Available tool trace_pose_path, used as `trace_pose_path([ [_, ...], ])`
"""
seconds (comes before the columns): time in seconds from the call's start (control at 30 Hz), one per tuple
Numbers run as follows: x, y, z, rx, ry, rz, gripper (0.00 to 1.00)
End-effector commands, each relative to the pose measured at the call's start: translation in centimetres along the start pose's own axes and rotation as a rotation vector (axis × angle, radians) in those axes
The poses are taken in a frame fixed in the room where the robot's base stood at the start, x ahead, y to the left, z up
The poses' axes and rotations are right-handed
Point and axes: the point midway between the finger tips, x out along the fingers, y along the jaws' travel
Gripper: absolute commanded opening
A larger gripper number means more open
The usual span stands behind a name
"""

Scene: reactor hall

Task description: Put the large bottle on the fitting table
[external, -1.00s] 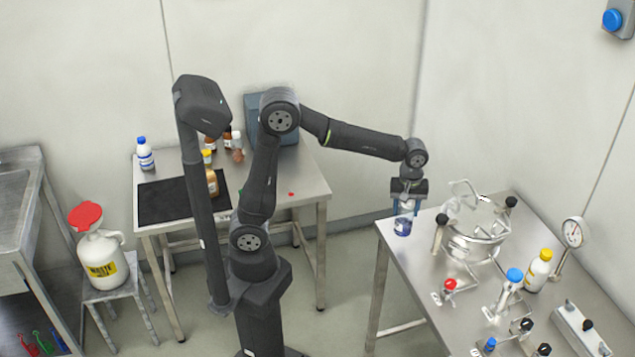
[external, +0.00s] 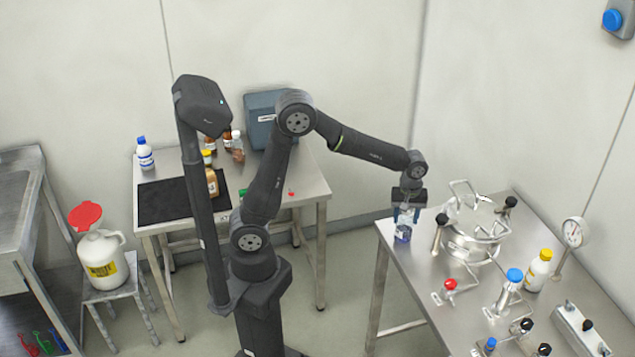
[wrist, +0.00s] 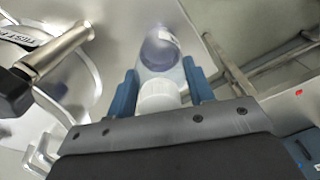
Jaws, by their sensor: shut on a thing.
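A clear bottle with blue-violet contents (external: 403,234) is at the far left corner of the right-hand steel table (external: 400,262), which carries the reactor fittings. My gripper (external: 406,208) points down and is shut on the bottle's upper part. In the wrist view the bottle (wrist: 160,52), with its whitish neck, lies between the two blue fingers (wrist: 160,90). The bottle looks upright and over the tabletop near its edge. I cannot tell whether its base touches the table.
A yellow-capped bottle (external: 539,270), a gauge (external: 573,234) and several valves are further right. The back table (external: 315,185) holds several bottles. Floor lies open between the tables.

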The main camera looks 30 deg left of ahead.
Motion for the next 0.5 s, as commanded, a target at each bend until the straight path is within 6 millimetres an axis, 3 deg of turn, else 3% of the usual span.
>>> trace_pose_path([
  [0.03, 0.04, -0.01, 0.00, 0.000, 0.000, 0.000, 0.54],
  [0.1, 0.03, 0.00, 0.01, 0.000, 0.000, 0.000, 0.68],
  [0.13, 0.03, 0.00, 0.01, 0.000, 0.000, 0.000, 0.70],
  [0.5, -0.70, 0.07, -0.01, 0.000, 0.001, 0.003, 0.70],
])
